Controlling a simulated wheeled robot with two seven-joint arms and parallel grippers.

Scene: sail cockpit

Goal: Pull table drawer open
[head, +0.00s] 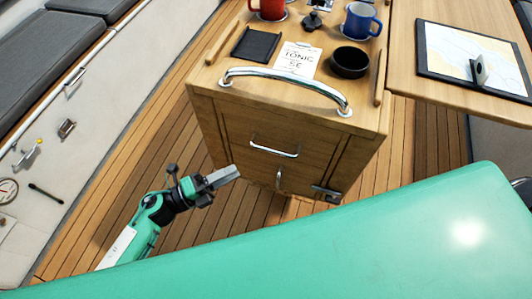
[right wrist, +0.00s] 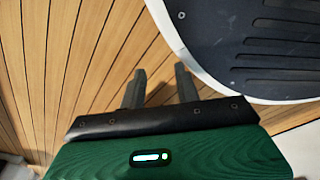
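The table drawer (head: 262,140) is in the upper front of the wooden table cabinet in the head view and looks closed, its front flush. Its silver bar handle (head: 274,149) runs across the front. My left gripper (head: 235,173) is left of and below the handle, apart from it, pointing right. Its fingers overlap in this view, so their gap cannot be seen. My right gripper (right wrist: 160,78) shows in the right wrist view with its two fingers apart and nothing between them, above the plank floor. It is not visible in the head view.
A curved grab rail (head: 285,80) crosses the table top's front edge. Below the drawer are a small upright handle (head: 279,179) and a latch (head: 326,193). Red (head: 269,8) and blue (head: 361,21) mugs and a black bowl (head: 349,62) stand on top. Floor left of the cabinet is clear.

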